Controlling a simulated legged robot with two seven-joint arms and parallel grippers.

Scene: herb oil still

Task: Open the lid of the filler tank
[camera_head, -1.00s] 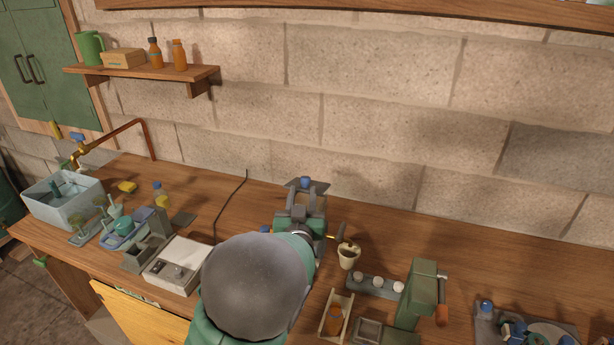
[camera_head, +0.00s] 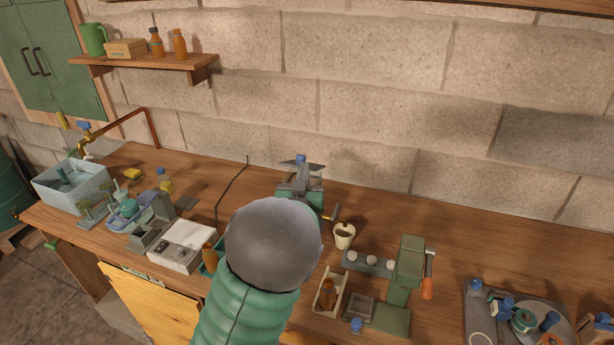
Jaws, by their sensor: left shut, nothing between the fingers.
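The filler tank stands mid-bench, mostly hidden behind my arm and hand. A dark flat lid (camera_head: 314,165) with a blue knob (camera_head: 300,158) shows at its top. A brass spout (camera_head: 335,213) sticks out to the right above a cream cup (camera_head: 344,236). My left arm rises from the bottom, and its grey rounded joint covers the tank's front. My left gripper (camera_head: 298,184) is shut and empty just below the lid in the picture. I cannot tell whether it touches the lid. My right gripper is not in view.
Right of the tank are a row of white pieces (camera_head: 371,261), a green press (camera_head: 407,270) and a wooden rack (camera_head: 331,292) with an amber bottle. A white device (camera_head: 182,246) and a pale-blue basin (camera_head: 72,186) stand left. Bare bench lies toward the wall at right.

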